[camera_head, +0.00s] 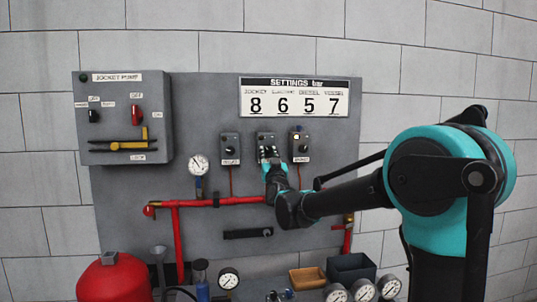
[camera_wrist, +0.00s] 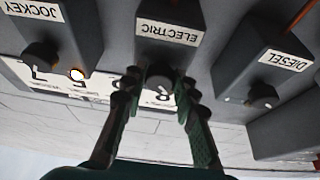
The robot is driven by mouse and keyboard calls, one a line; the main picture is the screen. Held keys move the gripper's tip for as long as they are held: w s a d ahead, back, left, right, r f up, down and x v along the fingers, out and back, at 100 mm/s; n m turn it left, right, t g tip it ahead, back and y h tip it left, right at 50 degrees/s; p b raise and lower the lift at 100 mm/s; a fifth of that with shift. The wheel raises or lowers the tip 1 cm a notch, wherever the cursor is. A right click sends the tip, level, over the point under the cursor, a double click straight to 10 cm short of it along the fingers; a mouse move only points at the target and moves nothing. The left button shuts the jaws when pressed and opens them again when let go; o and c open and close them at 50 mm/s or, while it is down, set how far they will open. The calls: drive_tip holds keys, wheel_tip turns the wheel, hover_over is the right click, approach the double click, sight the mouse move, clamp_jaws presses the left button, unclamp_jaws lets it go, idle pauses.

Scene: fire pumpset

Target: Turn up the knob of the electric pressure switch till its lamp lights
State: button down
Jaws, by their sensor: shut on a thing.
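The electric pressure switch is the middle grey box (camera_head: 265,138) of three on the panel. In the wrist view its box (camera_wrist: 165,50) carries the ELECTRIC label, upside down. Its dark round knob (camera_wrist: 158,82) sits between the two fingers of my gripper (camera_wrist: 157,90), which is shut on it. In the head view my gripper (camera_head: 268,158) reaches the lower front of this box and covers the knob. I see no lit lamp on the electric box; its lamp spot is hidden or too small to tell.
The jockey switch (camera_wrist: 42,55) stands to one side with a lit lamp (camera_wrist: 77,74); it shows at right in the head view (camera_head: 300,146). The diesel switch (camera_wrist: 265,75) is on the other side. A settings board (camera_head: 293,97) hangs above. A red pipe (camera_head: 235,201) runs below.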

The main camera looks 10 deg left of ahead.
drive_tip(key=shift+m, duration=0.6)
drive_tip(key=c, duration=1.2)
unclamp_jaws()
drive_tip(key=shift+o, duration=0.2)
drive_tip(key=shift+s, duration=0.1)
drive_tip(key=v, duration=1.2)
drive_tip(key=shift+a, duration=0.1)
